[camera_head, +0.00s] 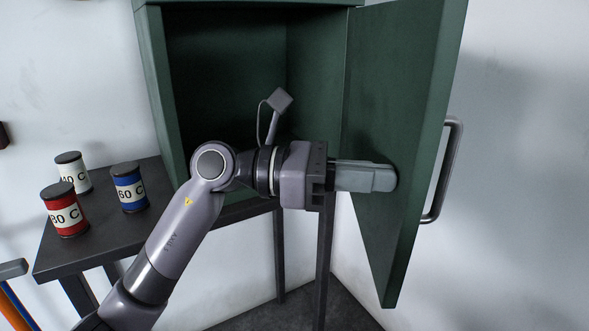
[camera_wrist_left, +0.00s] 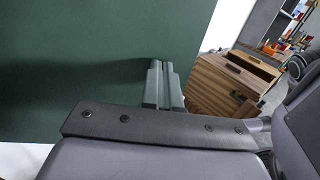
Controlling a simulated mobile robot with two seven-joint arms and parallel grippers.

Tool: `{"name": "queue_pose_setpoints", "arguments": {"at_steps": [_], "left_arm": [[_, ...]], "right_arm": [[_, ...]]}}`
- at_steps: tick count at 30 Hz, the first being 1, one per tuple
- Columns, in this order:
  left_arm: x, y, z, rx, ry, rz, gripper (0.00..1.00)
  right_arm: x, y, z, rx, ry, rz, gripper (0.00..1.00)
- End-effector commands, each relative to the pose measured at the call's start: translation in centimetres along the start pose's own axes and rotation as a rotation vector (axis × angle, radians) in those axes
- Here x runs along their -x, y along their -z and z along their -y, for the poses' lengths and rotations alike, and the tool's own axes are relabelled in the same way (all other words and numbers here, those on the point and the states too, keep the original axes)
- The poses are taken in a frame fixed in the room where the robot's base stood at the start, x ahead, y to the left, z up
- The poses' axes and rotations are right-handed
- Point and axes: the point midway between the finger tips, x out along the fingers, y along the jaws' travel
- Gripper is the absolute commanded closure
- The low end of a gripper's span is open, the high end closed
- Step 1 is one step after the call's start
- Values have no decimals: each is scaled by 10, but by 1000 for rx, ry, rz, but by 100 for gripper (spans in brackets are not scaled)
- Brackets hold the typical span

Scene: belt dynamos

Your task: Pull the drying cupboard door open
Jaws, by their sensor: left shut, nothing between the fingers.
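The green drying cupboard (camera_head: 150,75) stands open on a dark table, its inside dark and empty where it shows. Its door (camera_head: 405,90) is swung wide out to the right, with the grey bar handle (camera_head: 449,170) on the door's far face. My left gripper (camera_head: 393,178) is shut and empty, its fingertips at the inner face of the door; whether they touch it I cannot tell. In the left wrist view the shut fingers (camera_wrist_left: 163,85) point at the green door panel (camera_wrist_left: 90,55). My right gripper is not in view.
Red (camera_head: 65,210), blue (camera_head: 129,188) and white (camera_head: 72,172) labelled cans stand on the dark table (camera_head: 95,240) left of the cupboard. A white wall lies behind. In the left wrist view a wooden drawer cabinet (camera_wrist_left: 225,90) stands beyond the door.

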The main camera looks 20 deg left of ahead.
Motion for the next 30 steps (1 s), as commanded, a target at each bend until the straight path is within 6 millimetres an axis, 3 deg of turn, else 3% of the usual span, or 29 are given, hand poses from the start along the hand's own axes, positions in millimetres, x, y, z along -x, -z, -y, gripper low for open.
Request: {"name": "queue_pose_setpoints", "arguments": {"at_steps": [18,24,30], "left_arm": [[-122,-3,-21,-1,-42,0,100],[-142,-2,-29,-1,-105,0,100],[-149,-1,-33,0,-130,1,100]], "right_arm": [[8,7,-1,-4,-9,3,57],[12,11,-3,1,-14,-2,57],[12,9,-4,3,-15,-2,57]]}}
